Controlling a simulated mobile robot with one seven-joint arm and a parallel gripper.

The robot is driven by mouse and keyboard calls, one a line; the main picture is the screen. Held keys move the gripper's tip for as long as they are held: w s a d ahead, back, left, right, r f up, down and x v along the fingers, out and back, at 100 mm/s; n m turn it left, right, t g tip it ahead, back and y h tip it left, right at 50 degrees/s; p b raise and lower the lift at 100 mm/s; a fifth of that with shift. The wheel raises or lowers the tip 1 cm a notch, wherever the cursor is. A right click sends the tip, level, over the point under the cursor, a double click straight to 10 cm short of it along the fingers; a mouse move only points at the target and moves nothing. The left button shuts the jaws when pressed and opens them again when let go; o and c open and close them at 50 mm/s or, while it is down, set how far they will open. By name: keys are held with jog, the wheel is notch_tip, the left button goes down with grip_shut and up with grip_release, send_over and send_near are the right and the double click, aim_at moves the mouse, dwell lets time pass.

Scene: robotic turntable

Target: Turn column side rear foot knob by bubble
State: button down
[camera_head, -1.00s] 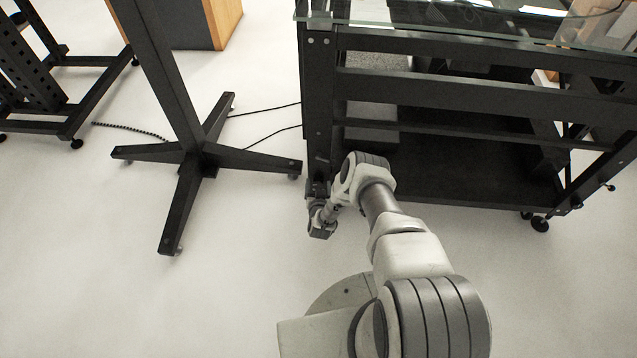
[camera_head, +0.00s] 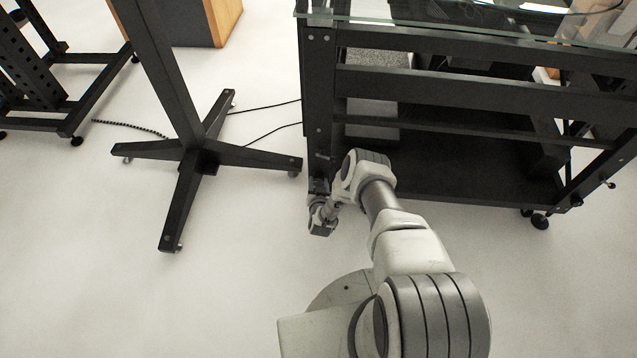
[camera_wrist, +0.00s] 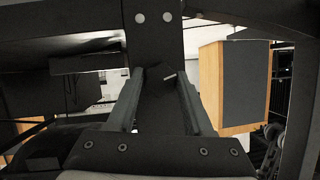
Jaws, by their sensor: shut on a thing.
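The black turntable frame (camera_head: 430,88) with a glass top stands at the right in the head view. My gripper (camera_wrist: 160,85) is at the foot of its near left corner post (camera_head: 318,95), low by the floor. In the wrist view its two fingers stand either side of a dark part, the foot knob (camera_wrist: 161,108), and are shut on it. The post (camera_wrist: 154,35) with two bolt heads rises just beyond. In the head view my wrist hides the knob and most of the fingers. I cannot make out a bubble level in either view.
A black column stand (camera_head: 183,195) with a cross-shaped base is left of the frame, one leg reaching close to the corner post. Thin cables lie behind it. A wood-sided box (camera_head: 222,20) stands at the back, and it also shows in the wrist view (camera_wrist: 236,85). Floor in front is clear.

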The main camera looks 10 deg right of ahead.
jog(key=m+t+y, duration=0.1)
jog(key=m, duration=0.1)
jog(key=shift+d+f+m+y, duration=0.1)
jog(key=shift+m+y, duration=0.2)
jog(key=shift+m+t+y, duration=0.5)
jog(key=shift+m+y, duration=0.2)
jog(key=shift+m, duration=0.8)
jog(key=shift+c, duration=1.5)
grip_release()
jog(key=shift+s, duration=0.25)
